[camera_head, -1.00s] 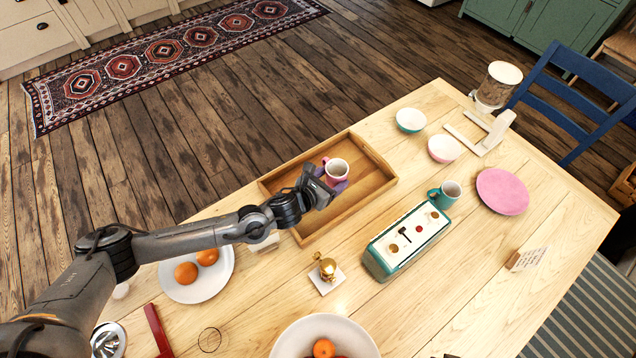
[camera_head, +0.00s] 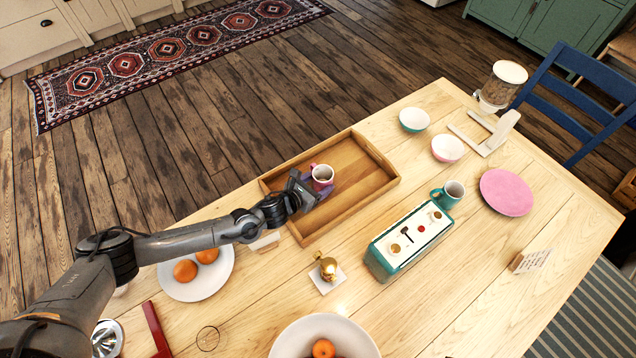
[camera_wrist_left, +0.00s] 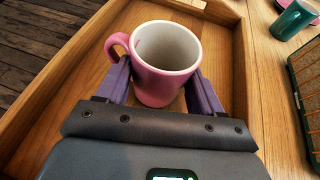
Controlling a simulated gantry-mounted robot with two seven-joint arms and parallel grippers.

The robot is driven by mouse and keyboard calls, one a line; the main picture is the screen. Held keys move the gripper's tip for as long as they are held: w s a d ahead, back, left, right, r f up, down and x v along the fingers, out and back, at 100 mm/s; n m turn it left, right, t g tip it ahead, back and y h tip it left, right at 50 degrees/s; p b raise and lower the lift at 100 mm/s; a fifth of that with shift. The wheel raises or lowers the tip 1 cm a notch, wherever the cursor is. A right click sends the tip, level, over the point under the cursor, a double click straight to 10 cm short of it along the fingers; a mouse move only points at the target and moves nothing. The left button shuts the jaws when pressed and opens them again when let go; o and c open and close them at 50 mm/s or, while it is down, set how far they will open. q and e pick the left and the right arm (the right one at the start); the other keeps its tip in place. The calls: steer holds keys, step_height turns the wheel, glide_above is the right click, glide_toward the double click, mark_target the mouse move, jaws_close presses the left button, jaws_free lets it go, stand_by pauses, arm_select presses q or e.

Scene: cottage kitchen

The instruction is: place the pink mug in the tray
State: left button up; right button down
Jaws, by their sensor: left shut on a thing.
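The pink mug (camera_head: 322,177) is upright inside the wooden tray (camera_head: 372,192), near its left part; whether its base touches the tray floor I cannot tell. My left gripper (camera_head: 316,186) is shut on the mug, its purple fingers on either side of the body. In the left wrist view the mug (camera_wrist_left: 164,85) shows its white inside and its handle to the left, between the fingers (camera_wrist_left: 160,90). The tray (camera_wrist_left: 62,62) surrounds it there. My right gripper is not in view.
A teal toaster (camera_head: 408,244) and a teal mug (camera_head: 448,194) stand right of the tray. Bowls (camera_head: 414,119) and a pink plate (camera_head: 507,192) are farther back. A white plate with oranges (camera_head: 215,280) lies below my left arm. The tray's right side is empty.

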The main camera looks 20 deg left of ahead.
arm_select(q)
steer(key=shift+w, duration=0.1)
steer(key=shift+f, duration=0.1)
steer(key=o, duration=1.2)
